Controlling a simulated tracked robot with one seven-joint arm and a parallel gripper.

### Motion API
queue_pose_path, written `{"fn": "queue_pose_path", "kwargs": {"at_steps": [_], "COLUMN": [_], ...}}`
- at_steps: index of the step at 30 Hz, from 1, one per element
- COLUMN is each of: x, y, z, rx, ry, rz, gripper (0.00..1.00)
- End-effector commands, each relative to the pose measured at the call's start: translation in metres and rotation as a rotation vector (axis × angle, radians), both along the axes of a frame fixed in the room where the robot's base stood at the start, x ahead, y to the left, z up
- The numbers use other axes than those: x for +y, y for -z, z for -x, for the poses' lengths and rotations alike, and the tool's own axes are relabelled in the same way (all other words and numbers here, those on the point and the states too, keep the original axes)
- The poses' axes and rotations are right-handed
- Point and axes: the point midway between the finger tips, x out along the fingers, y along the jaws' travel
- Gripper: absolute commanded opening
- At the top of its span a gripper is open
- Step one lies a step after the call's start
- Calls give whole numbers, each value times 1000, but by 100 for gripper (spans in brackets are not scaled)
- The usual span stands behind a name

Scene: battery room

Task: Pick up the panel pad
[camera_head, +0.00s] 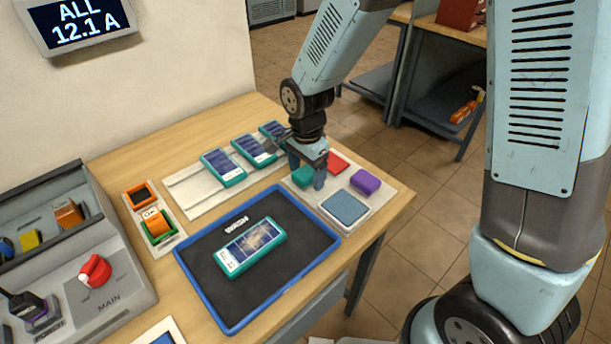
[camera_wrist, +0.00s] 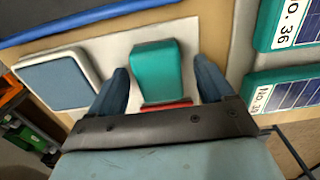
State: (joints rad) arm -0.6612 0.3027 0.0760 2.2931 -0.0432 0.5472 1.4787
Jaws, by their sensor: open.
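A teal pad (camera_head: 302,177), the same colour as the panel frames, sits on a pale mat (camera_head: 378,204) at the table's right side. No label on it shows, so I cannot confirm it is the panel pad. My gripper (camera_head: 307,172) is open directly over it, pointing down. In the wrist view the teal pad (camera_wrist: 155,68) lies between the two fingers of my gripper (camera_wrist: 163,78), with a gap on each side. The pad's near end is partly hidden by the gripper's body.
Close by are a red pad (camera_head: 338,161), a purple pad (camera_head: 365,182) and a blue-grey square in a white frame (camera_head: 345,207). Panels (camera_head: 223,168) stand in a row to the left. A blue-rimmed wash tray (camera_head: 212,313) holds another panel (camera_head: 250,246).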

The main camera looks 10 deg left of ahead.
Motion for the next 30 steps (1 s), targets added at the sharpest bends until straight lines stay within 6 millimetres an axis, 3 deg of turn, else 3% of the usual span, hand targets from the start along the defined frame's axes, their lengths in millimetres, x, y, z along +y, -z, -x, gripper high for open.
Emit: {"fn": "queue_pose_path", "kwargs": {"at_steps": [9, 28, 30], "x": [0, 0, 0], "y": [4, 4, 4], "z": [0, 0, 0], "rx": [0, 0, 0], "ry": [0, -1, -1], "rz": [0, 0, 0], "gripper": [80, 20, 19]}}
